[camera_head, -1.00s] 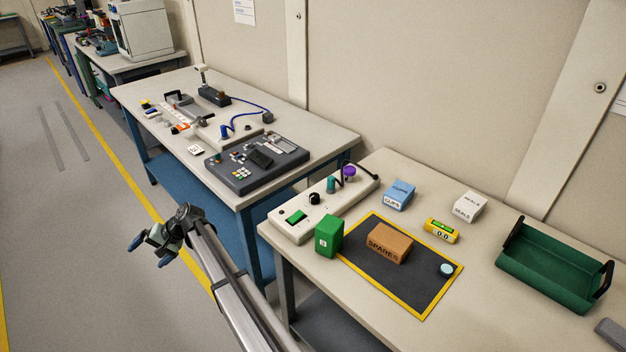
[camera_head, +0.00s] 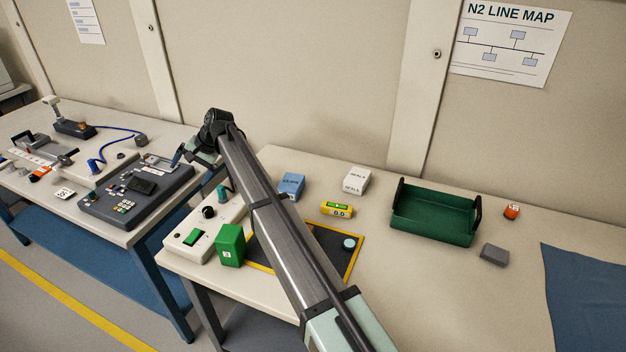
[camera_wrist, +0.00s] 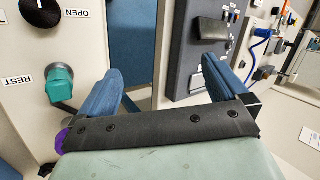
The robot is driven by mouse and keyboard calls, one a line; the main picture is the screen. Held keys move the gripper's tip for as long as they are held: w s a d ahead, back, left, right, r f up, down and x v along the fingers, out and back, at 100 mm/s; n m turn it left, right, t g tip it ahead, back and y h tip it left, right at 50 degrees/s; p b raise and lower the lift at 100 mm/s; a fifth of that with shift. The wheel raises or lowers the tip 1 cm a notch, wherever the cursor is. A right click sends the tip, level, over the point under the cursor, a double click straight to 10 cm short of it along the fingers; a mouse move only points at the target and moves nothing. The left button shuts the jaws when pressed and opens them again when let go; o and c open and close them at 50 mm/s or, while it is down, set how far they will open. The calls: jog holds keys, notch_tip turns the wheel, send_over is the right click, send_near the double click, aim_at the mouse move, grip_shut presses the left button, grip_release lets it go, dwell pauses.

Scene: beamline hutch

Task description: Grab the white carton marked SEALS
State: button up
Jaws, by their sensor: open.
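The white carton marked SEALS (camera_head: 356,181) stands at the back of the right table, against no other object. My gripper (camera_head: 179,160) is left of it, above the gap between the two tables. In the wrist view my gripper (camera_wrist: 160,90) is open, with two blue fingers apart and nothing between them. The carton is not in the wrist view.
A blue carton (camera_head: 291,186) and a yellow meter (camera_head: 337,209) stand near the white carton. A green tray (camera_head: 430,222) is to its right. A green box (camera_head: 230,245) stands by the white control panel (camera_head: 180,245). My arm hides part of the dark mat (camera_head: 333,243).

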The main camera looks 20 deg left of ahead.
jog(key=w+d+r+m+t+h, duration=0.1)
jog(key=w+d+r+m+t, duration=0.2)
jog(key=w+d, duration=0.9)
jog(key=w+d+r+m+t, duration=0.15)
jog(key=w+d+r, duration=0.45)
jog(key=w+d, duration=0.6)
jog(key=g+h, duration=0.2)
jog(key=h, duration=0.4)
send_over(358, 176)
notch_tip(358, 176, down, 8)
jog(key=f, duration=0.7)
jog(key=shift+w+d, duration=0.15)
jog(key=shift+w, duration=0.25)
jog(key=shift+s+a+f, duration=0.1)
jog(key=shift+s+f, duration=0.1)
jog(key=shift+f, duration=1.2)
jog(key=shift+s+a+f, duration=0.1)
jog(key=shift+s+f, duration=0.05)
jog(key=shift+f, duration=1.25)
jog(key=c, duration=1)
